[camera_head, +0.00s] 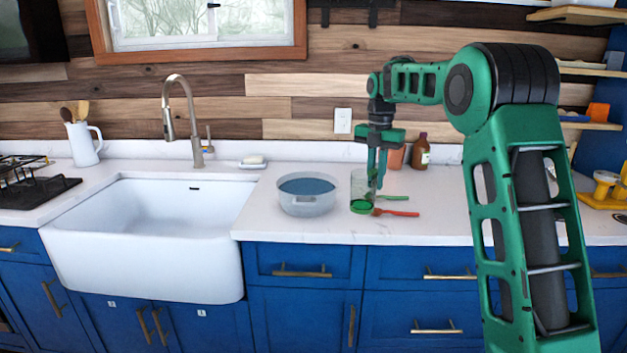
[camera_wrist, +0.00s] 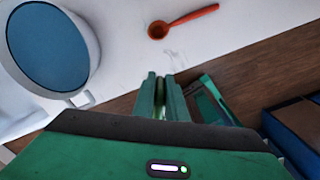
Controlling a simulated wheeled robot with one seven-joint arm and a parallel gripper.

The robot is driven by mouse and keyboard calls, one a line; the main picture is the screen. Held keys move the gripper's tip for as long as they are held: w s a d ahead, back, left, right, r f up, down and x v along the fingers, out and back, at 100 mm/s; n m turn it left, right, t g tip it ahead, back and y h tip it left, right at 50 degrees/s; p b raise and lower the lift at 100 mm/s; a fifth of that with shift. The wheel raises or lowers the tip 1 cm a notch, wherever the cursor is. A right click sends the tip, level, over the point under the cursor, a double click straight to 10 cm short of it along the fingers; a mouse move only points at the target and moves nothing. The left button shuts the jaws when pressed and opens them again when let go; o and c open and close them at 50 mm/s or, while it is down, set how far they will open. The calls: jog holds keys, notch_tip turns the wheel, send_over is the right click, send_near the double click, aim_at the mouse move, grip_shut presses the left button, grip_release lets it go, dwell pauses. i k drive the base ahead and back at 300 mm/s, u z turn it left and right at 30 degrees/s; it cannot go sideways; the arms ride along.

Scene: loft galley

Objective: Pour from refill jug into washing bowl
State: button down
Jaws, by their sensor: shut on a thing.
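The washing bowl (camera_head: 298,208) is a clear, pale tub with blue liquid in it, on the counter right of the sink. In the wrist view my fingers (camera_wrist: 163,82) are close together, and the clear jug can hardly be made out.
A red spoon (camera_head: 398,213) and a green utensil (camera_head: 393,198) lie right of the jug. A brown bottle (camera_head: 421,152) and an orange-brown container (camera_head: 396,158) stand behind. The white sink (camera_head: 150,220) and tap (camera_head: 170,115) are left of the bowl. The counter's front edge is close.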

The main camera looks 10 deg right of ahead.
aim_at(303, 194)
jog(key=u, duration=0.05)
jog(key=i, duration=1.1)
jog(key=u, duration=0.05)
